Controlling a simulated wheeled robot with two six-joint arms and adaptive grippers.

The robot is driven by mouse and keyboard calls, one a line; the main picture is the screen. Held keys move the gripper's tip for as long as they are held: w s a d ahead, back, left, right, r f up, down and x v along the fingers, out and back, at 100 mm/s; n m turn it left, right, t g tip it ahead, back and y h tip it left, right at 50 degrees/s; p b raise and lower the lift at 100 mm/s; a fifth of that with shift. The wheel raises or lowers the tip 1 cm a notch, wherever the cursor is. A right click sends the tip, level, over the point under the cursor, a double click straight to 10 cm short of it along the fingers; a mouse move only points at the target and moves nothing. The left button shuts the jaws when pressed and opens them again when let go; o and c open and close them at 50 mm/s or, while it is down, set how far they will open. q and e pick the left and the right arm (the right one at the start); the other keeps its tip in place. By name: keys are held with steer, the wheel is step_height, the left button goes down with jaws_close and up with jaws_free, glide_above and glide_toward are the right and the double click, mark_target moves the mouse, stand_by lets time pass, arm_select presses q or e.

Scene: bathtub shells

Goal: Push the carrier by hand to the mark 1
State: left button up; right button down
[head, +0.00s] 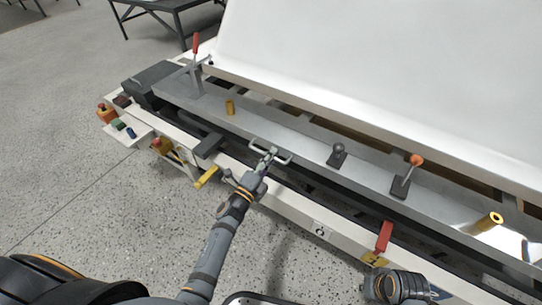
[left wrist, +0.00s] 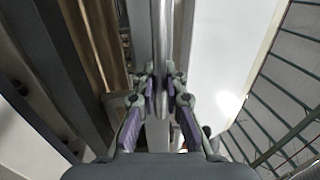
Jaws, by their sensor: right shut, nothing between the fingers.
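The carrier is a long grey metal beam (head: 300,147) lying along the white rail, with a pale U-shaped handle (head: 284,158) on its near edge. My left gripper (head: 268,156) is at this handle; in the left wrist view its fingers (left wrist: 161,92) close in on both sides of a metal bar (left wrist: 162,40). Mark 1 is a yellow plate (head: 373,260) on the rail's front face, below a red tab (head: 384,237). A white plate with a 2 (head: 319,230) is left of it. My right gripper (head: 437,294) is low at the right, shut and empty, near the rail.
A red-handled lever (head: 196,48), a yellow peg (head: 230,107), a black knob (head: 338,152) and an orange-knobbed lever (head: 407,172) stand along the beam. A control box with buttons (head: 122,130) is at the left. A large white shell (head: 390,70) rises behind. The floor in front is clear.

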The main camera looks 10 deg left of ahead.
arm_select(q)
steer(key=shift+o, duration=0.8)
steer(key=v, duration=1.2)
steer(key=shift+s, duration=0.1)
